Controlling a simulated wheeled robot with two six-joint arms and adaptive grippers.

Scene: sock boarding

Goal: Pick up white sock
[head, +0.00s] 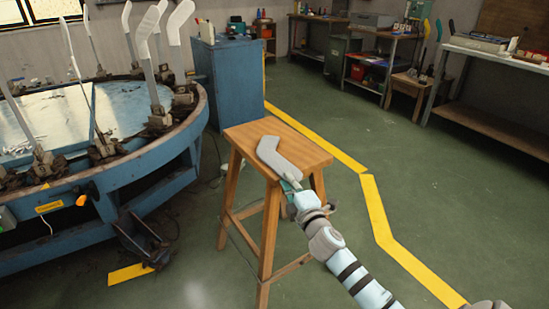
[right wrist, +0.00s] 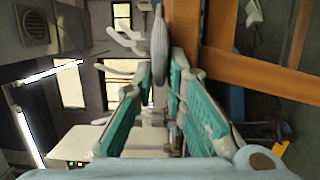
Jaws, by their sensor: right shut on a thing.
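A light grey-white sock (head: 277,158) lies along the top of a wooden stool (head: 308,147), with its foot end toward the back left. Its near end reaches the stool's front edge. My right gripper (head: 291,186) is at that near end and is shut on it. In the right wrist view the sock (right wrist: 160,52) shows edge-on between the teal fingertips of my right gripper (right wrist: 163,72). The exact grip spot is partly hidden by the fingers. My left gripper is in neither view.
A round blue machine (head: 75,210) with several upright sock-shaped boards (head: 145,40) stands at the left. A blue cabinet (head: 228,85) is behind the stool. Workbenches (head: 490,60) line the back right. Green floor right of the stool is clear, marked by a yellow line (head: 378,215).

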